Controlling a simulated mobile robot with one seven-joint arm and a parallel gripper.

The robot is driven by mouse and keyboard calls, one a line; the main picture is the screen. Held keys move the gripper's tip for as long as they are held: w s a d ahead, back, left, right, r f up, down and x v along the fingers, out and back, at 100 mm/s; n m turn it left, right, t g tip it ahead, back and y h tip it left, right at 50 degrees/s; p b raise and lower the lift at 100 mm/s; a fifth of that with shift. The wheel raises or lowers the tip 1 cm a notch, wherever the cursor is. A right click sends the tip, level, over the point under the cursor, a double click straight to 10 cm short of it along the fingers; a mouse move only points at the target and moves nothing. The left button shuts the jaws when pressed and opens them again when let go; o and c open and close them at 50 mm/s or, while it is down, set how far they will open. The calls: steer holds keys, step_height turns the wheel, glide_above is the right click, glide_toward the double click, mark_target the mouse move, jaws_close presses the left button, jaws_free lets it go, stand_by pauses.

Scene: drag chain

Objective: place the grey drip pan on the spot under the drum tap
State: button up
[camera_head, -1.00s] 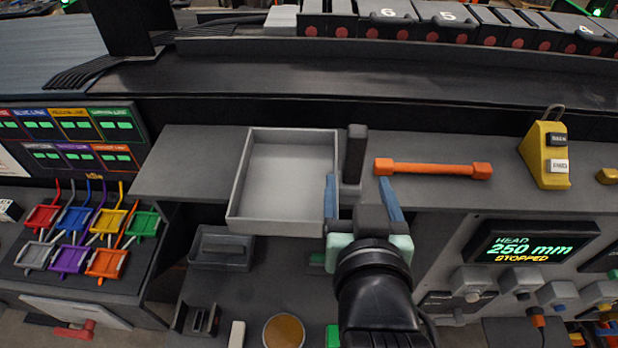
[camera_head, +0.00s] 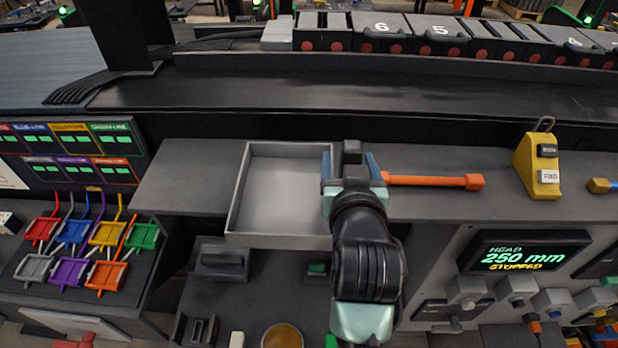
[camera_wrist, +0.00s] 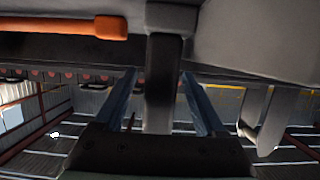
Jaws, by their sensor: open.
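The grey drip pan (camera_head: 285,195), a shallow open square tray, lies on the dark grey shelf (camera_head: 190,175). It looks empty and overhangs the shelf's front edge. A dark upright post (camera_head: 352,146) stands at its right wall; I cannot tell whether it is the pan's handle. My gripper (camera_head: 350,163) is open at this post, one blue finger on each side. The left finger is close to the pan's right wall. In the wrist view the post (camera_wrist: 163,80) stands between the parted fingers. I cannot make out a drum tap or its spot.
An orange bar (camera_head: 430,181) lies just right of my gripper. A yellow two-button pendant (camera_head: 540,165) stands further right. Below are a grey bin (camera_head: 220,262), a round amber-topped item (camera_head: 282,337) and a control panel (camera_head: 525,258). Shelf left of the pan is clear.

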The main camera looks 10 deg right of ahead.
steer(key=shift+w+d+f, duration=0.15)
steer(key=shift+w+f, duration=0.05)
steer(key=shift+w, duration=0.3)
steer(key=shift+c, duration=0.3)
jaws_close()
